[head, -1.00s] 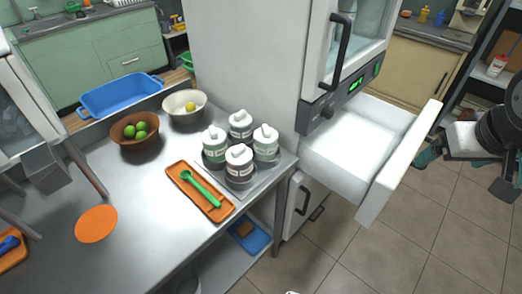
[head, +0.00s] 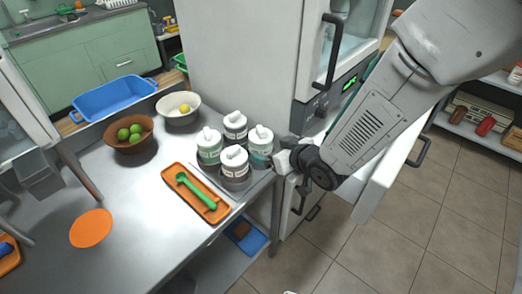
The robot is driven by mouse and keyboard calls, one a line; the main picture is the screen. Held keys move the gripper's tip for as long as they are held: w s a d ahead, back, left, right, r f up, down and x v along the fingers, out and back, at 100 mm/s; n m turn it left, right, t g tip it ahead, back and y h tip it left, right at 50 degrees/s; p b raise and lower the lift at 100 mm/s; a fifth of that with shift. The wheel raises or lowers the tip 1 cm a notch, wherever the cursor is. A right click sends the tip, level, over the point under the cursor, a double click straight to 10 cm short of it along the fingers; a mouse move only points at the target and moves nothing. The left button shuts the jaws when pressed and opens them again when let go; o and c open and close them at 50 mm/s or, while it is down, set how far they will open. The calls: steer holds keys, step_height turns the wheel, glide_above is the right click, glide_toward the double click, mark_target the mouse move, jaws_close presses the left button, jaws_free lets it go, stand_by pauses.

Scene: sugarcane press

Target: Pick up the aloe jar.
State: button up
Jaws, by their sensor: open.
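Several white pump-top jars stand close together on a grey tray (head: 228,187) at the table's right corner. The left jar (head: 209,146) has a green label. The right jar (head: 260,139) also shows some green low on its side. The back jar (head: 235,125) and front jar (head: 234,162) have darker labels. The print is too small to tell which is the aloe jar. My gripper (head: 272,161) is open at the right jar's lower right side. Its fingertips are partly hidden, and I cannot tell if they touch the jar.
An orange tray (head: 223,214) with a green scoop (head: 196,191) lies in front of the jars. A brown bowl of limes (head: 134,146) and a cream bowl (head: 178,117) stand behind.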

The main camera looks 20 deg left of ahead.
mark_target(268, 149)
steer(key=x, duration=0.5)
steer(key=shift+w+a+f, duration=0.1)
steer(key=shift+a+f, duration=0.05)
steer(key=shift+f, duration=0.15)
steer(key=shift+r, duration=0.1)
steer(key=c, duration=1.3)
steer(key=shift+c, duration=0.2)
